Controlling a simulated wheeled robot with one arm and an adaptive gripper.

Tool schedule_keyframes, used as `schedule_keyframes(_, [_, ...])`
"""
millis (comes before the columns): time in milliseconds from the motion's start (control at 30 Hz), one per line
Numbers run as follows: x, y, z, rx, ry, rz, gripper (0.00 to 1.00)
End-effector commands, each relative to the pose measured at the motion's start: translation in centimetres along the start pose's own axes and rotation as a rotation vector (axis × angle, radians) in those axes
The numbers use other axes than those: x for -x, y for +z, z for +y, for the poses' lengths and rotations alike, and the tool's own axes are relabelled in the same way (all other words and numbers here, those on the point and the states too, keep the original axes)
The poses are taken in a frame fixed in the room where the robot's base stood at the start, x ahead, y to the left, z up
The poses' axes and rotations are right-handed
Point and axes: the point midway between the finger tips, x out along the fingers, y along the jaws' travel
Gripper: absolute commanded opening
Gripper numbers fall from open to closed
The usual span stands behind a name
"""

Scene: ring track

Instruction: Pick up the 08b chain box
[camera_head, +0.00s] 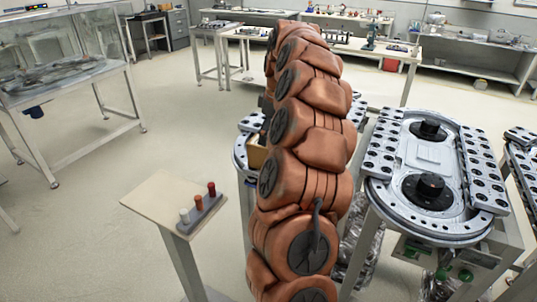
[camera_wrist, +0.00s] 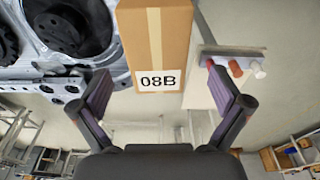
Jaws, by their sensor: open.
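The 08B chain box (camera_wrist: 155,40) is a tan cardboard box with a white label reading 08B. In the wrist view it stands at the top centre, its upper end cut off by the frame. My gripper (camera_wrist: 158,76) is open, with one finger on each side of the box's label end in the picture. Gaps show between both fingers and the box. In the head view a small tan part of a box (camera_head: 257,153) shows at the left edge of my arm; the arm hides the rest and my gripper.
A ring track (camera_head: 425,155) with black hubs stands right of my arm. A small stand (camera_head: 152,198) with a rack of coloured pegs (camera_head: 200,212) is at left, also close to the right finger in the wrist view.

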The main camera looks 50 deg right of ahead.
Motion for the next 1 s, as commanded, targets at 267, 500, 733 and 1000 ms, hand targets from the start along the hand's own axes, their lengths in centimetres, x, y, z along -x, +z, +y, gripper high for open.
schedule_keyframes(267, [-1.9,0.0,-0.1,0.001,-0.001,0.0,1.0])
schedule_keyframes(500, [-3.1,0.2,0.1,0.001,-0.001,-0.001,1.0])
schedule_keyframes(733, [-5.9,0.5,0.2,0.001,-0.005,-0.004,1.0])
schedule_keyframes(1000, [-7.3,0.4,0.4,-0.001,0.002,0.001,1.0])
